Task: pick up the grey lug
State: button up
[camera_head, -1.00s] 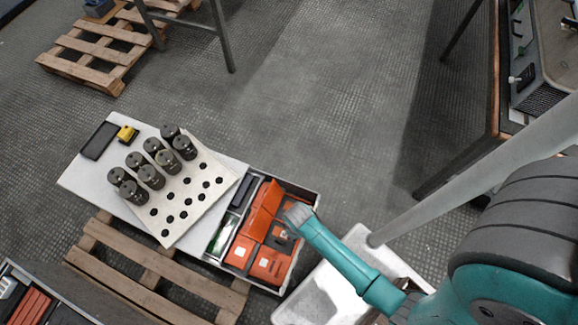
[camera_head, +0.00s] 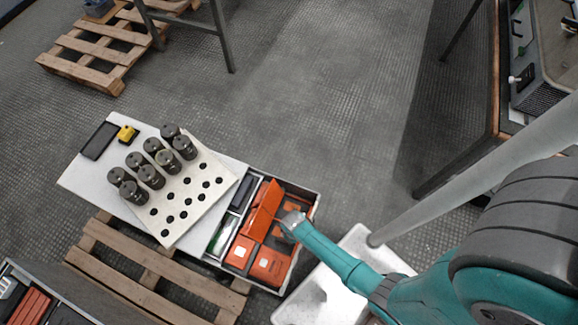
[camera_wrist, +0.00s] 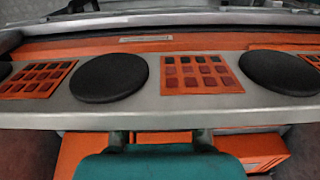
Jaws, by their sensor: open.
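I cannot pick out the grey lug with certainty in either view. My gripper (camera_head: 290,220) is over the right part of the open drawer (camera_head: 306,245) of orange boxes in the head view. Its fingers are too small there to make out. The wrist view shows a teal part of my arm end at the bottom. Beyond it a grey bar with black discs and orange gridded squares crosses the picture. I cannot tell what that bar is. Orange boxes (camera_wrist: 258,150) show below it.
A white board with dark holes (camera_head: 195,195) holds several dark cylinders (camera_head: 150,175) left of the drawer. A yellow block (camera_head: 126,134) and a black tray (camera_head: 100,141) lie further left. Open floor (camera_head: 310,90) lies behind the drawer.

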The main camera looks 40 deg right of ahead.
jog(key=shift+f, duration=0.55)
jog(key=shift+c, duration=0.3)
grip_shut()
jog(key=shift+r, duration=0.1)
notch_tip(320, 180, up, 10)
